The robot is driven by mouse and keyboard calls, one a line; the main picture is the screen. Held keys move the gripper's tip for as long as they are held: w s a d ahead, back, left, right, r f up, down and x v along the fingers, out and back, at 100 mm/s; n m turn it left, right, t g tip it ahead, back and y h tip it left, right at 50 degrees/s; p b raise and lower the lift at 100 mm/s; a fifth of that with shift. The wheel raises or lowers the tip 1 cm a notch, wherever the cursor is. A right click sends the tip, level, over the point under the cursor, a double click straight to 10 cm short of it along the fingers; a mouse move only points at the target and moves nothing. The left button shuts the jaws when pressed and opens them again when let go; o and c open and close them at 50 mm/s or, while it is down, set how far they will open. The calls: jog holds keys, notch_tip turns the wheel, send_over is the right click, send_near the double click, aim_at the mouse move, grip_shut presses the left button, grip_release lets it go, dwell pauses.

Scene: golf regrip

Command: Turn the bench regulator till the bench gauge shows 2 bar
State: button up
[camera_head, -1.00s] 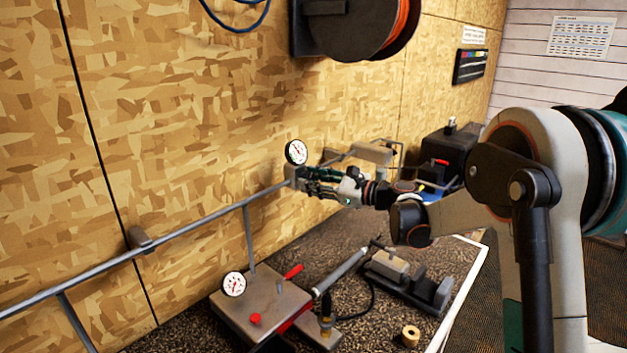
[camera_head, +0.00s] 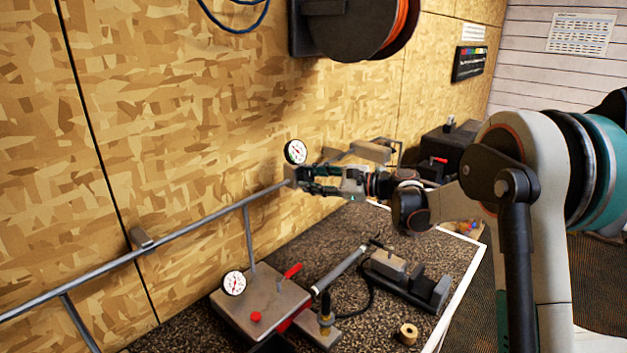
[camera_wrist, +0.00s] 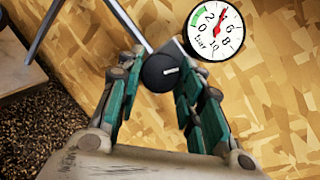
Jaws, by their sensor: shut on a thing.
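The bench regulator's black round knob (camera_wrist: 160,73) shows between my fingers in the wrist view, with a pale mark pointing right. My gripper (camera_wrist: 158,88) is shut on the knob, a green-padded finger on each side. The bench gauge (camera_wrist: 215,30) is upper right of it, a white dial in bar with a green band at the low end. Its red needle points up, at about 4. In the head view, the gauge (camera_head: 296,151) sits above the regulator at the end of the wall pipe.
A grey pipe (camera_head: 150,254) runs along the wall to the regulator. Below, a metal box (camera_head: 262,303) carries a second gauge (camera_head: 234,284), a red lever and a red button. A vise-like fixture (camera_head: 405,277) and a brass-coloured ring (camera_head: 408,333) are on the bench.

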jog(key=o, duration=1.1)
jog(key=shift+c, duration=0.2)
jog(key=v, duration=1.2)
